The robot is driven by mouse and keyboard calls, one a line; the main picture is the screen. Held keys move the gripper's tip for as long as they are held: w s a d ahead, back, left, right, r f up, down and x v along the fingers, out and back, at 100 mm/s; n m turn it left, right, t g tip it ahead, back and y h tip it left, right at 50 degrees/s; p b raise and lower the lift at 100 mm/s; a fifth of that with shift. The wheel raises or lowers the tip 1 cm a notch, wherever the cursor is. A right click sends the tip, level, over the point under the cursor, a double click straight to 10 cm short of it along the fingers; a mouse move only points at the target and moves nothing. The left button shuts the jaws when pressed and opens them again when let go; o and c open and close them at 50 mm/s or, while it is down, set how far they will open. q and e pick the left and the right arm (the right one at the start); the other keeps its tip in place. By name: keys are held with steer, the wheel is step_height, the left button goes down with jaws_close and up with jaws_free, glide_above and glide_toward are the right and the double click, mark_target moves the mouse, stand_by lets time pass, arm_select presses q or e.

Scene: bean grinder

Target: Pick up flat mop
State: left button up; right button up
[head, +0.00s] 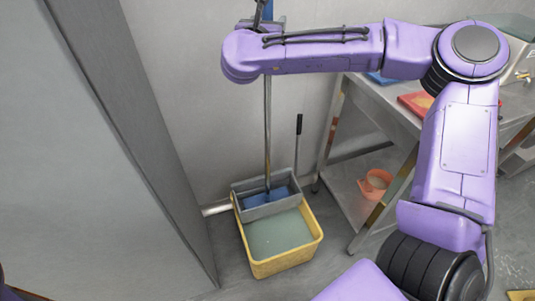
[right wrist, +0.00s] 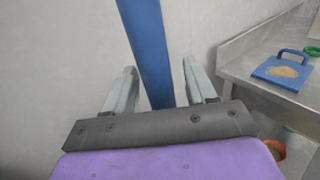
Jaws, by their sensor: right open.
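The flat mop stands upright in a mop bucket, its grey metal pole (head: 267,125) rising along the wall to a blue handle (head: 264,10) at the top of the head view. Its blue head (head: 264,196) sits in the grey wringer (head: 268,209) over the yellow bucket (head: 284,266). In the right wrist view the blue handle (right wrist: 147,50) runs between the two fingers of my right gripper (right wrist: 159,66). The gripper is open, with gaps visible on both sides of the handle. In the head view my wrist hides part of the pole. My left gripper is not in view.
A metal table (head: 375,98) stands right of the bucket, with a blue tray (right wrist: 283,72) on top and an orange container (head: 375,184) on its lower shelf. A grey panel (head: 75,170) is at left. The wringer's black-gripped lever (head: 298,140) rises beside the pole.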

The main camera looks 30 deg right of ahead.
steer(key=shift+w+d+f, duration=0.1)
steer(key=shift+w+d, duration=0.25)
steer(key=shift+d, duration=0.05)
steer(key=shift+a, duration=0.1)
steer(key=c, duration=1)
steer(key=shift+c, duration=0.2)
